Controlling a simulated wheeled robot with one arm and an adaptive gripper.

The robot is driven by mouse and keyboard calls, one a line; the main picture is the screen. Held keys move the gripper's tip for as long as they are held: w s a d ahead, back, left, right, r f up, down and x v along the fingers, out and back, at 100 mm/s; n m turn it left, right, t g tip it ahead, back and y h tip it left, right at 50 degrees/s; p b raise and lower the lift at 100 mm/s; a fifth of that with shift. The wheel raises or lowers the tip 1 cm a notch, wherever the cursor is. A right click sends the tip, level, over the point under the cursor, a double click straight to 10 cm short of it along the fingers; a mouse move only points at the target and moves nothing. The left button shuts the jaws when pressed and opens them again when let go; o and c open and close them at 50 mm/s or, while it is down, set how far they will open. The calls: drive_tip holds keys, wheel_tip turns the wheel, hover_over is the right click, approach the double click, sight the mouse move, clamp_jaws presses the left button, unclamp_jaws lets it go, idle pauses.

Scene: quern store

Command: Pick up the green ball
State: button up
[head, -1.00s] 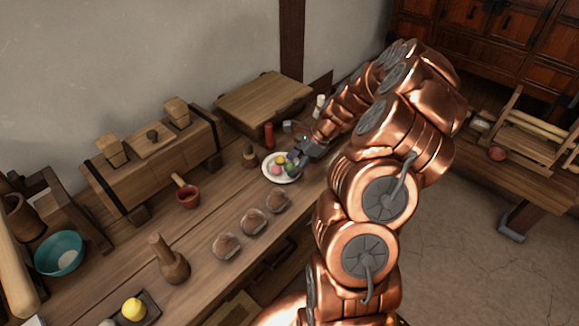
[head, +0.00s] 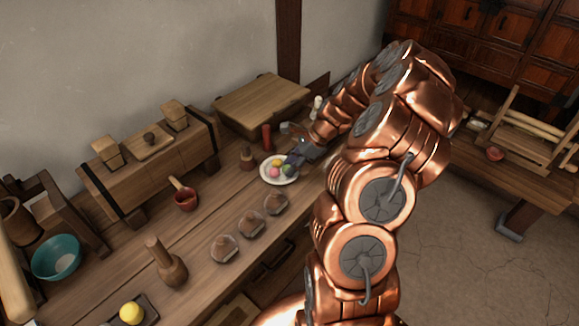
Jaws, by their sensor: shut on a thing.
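A white plate (head: 267,180) stands on the wooden counter, with several small balls on or over it. A yellow ball (head: 277,163) and a pink ball (head: 274,173) lie on the plate. The green ball (head: 288,169) is at the plate's right side, at the tips of my gripper (head: 291,164). My gripper reaches in from the right and is shut on the green ball. The far finger and the contact are small and partly hidden. I cannot tell whether the ball is clear of the plate.
A red bottle (head: 267,137) and a small wooden piece (head: 246,158) stand close behind the plate. Several glass-covered dishes (head: 250,223) line the counter in front. A red ladle cup (head: 186,200) and a wooden chest (head: 160,165) are to the left.

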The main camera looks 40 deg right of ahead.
drive_tip(key=shift+r, duration=1.45)
drive_tip(key=shift+s+r, duration=0.2)
drive_tip(key=shift+r, duration=0.1)
drive_tip(key=s+r+b, duration=0.1)
drive_tip(key=s+b, duration=0.1)
drive_tip(key=s, duration=1.2)
drive_tip(key=shift+s+a+r, duration=0.15)
drive_tip(key=shift+s+a, duration=0.25)
drive_tip(key=shift+s, duration=0.35)
drive_tip(key=shift+a, duration=0.1)
